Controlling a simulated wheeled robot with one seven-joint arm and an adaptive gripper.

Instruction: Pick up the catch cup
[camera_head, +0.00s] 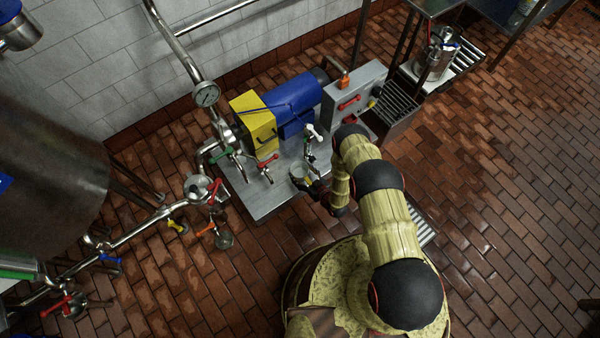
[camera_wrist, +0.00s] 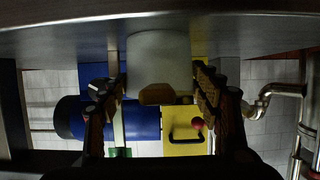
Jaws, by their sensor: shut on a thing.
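The catch cup is a small pale grey cup (camera_head: 299,171) above the grey metal plate in the head view. In the wrist view the cup (camera_wrist: 158,58) fills the space between my two fingers. My gripper (camera_head: 312,184) is shut on it, with one finger on each side; the fingers also show in the wrist view (camera_wrist: 157,92). My arm hides part of the grip in the head view. I cannot tell whether the cup touches the plate beneath it.
The grey plate (camera_head: 264,201) carries a yellow box (camera_head: 254,124), a blue motor (camera_head: 294,101) and several valves, including a red-handled one (camera_head: 267,161). A white-handled tap (camera_head: 313,134) stands close behind the cup. Open brick floor (camera_head: 490,190) lies to the right.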

